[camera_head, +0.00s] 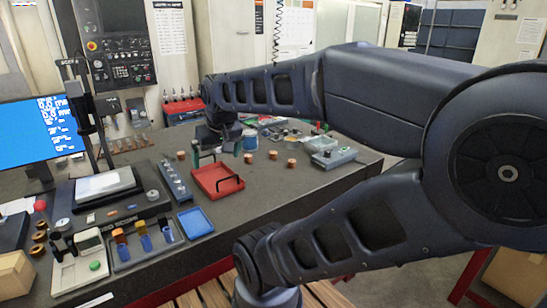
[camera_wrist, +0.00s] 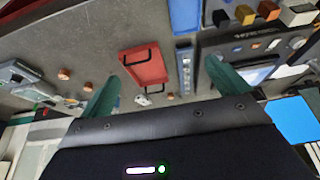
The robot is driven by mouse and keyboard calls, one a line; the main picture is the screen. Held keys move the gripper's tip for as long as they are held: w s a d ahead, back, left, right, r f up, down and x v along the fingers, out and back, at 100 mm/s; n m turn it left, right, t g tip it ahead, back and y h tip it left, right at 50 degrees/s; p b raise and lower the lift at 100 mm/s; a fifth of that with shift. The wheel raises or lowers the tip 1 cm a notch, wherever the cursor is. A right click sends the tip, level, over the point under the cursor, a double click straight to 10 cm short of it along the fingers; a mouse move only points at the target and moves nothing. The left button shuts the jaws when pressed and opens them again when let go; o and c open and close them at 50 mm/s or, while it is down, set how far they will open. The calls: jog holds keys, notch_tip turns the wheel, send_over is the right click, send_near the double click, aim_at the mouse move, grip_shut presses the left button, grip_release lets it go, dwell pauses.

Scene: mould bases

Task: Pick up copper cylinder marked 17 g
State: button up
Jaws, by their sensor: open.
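Several small copper cylinders stand on the dark table. In the head view one (camera_head: 181,155) is left of my gripper (camera_head: 217,153), and others (camera_head: 249,158), (camera_head: 272,154) and (camera_head: 291,163) are to its right. Their weight marks are too small to read, so I cannot tell which is 17 g. In the wrist view, copper cylinders show at the left (camera_wrist: 63,74), (camera_wrist: 70,102) and near the middle (camera_wrist: 170,97). My gripper (camera_wrist: 164,88) is open and empty, its green fingers wide apart above the table.
A red tray (camera_head: 208,193) with black handles lies below my gripper in the head view. A blue tray (camera_head: 195,222), a block with a row of pegs (camera_head: 174,180) and a scale (camera_head: 105,185) stand left. A grey box (camera_head: 334,157) is at right.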

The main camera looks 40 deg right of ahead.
jog(key=c, duration=0.9)
jog(key=shift+o, duration=0.2)
